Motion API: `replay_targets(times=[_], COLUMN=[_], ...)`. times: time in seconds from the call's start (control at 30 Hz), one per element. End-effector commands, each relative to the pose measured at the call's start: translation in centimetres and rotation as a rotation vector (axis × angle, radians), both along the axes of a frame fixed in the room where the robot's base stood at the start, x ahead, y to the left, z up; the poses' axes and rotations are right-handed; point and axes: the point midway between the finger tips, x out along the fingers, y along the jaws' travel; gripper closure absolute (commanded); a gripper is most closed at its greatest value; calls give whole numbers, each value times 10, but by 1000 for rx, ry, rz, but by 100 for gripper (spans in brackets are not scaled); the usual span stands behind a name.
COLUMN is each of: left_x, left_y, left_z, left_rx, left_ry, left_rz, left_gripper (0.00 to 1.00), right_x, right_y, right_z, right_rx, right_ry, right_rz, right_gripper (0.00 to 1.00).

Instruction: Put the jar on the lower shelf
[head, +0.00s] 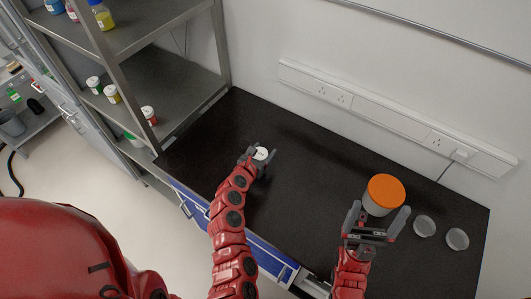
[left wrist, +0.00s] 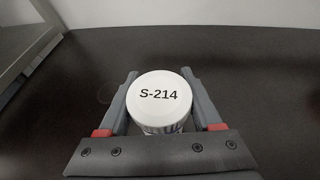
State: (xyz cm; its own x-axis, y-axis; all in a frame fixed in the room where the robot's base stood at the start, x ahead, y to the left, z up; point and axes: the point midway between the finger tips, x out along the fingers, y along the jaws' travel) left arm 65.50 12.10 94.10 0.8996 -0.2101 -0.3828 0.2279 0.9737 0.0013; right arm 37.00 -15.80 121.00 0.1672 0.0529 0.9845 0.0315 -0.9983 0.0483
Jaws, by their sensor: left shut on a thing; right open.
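The jar (left wrist: 160,97) has a white lid marked S-214 and shows between the fingers in the left wrist view. My left gripper (head: 260,160) is shut on the jar; I cannot tell whether the jar touches the bench. My right gripper (head: 378,222) is open and empty, close to an orange-lidded container. The shelf rack stands at the left, with a lower shelf (head: 180,92) holding several small jars along its front left edge.
The orange-lidded container (head: 386,189) stands on the black bench (head: 310,165) at the right. Two clear round dishes (head: 440,232) lie beside it. The upper shelf (head: 150,20) carries bottles. A rack post (head: 108,55) stands in front of the shelves. The lower shelf is bare toward the right.

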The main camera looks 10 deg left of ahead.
Motion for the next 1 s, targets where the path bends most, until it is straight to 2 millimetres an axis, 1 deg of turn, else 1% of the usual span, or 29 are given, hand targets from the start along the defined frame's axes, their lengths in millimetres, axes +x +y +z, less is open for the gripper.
replay_targets(times=[0.03,0.1,0.17,0.23,0.43,0.5,0.73,0.87,0.9,0.97,1.0], left_x=[7,13,16,18,17,17,17,17,17,17,17], left_y=[-3,-4,-3,-3,-4,-3,-3,-3,-3,-3,-3], left_z=[-2,-3,-3,-7,-36,-42,-38,-42,-42,-41,-41], left_rx=[0,0,-1,1,1,2,-1,-1,0,-1,-1], left_ry=[1,3,2,2,3,3,2,3,3,3,3], left_rz=[-4,-5,-3,-2,-4,-2,-1,1,0,-1,-1], left_gripper=[100,100,100,100,100,100,100,100,32,21,14], right_x=[0,0,0,0,0,0,0,0,0,0,0], right_y=[0,0,0,0,0,0,0,0,0,0,0], right_z=[-1,-1,-1,-5,-33,-38,-34,-37,-37,-37,-37], right_rx=[0,0,0,0,0,0,0,0,0,0,0], right_ry=[0,0,0,0,0,0,0,0,0,0,0], right_rz=[0,0,0,0,0,0,0,0,0,0,0], right_gripper=[4,4,4,4,4,4,4,4,4,4,4])
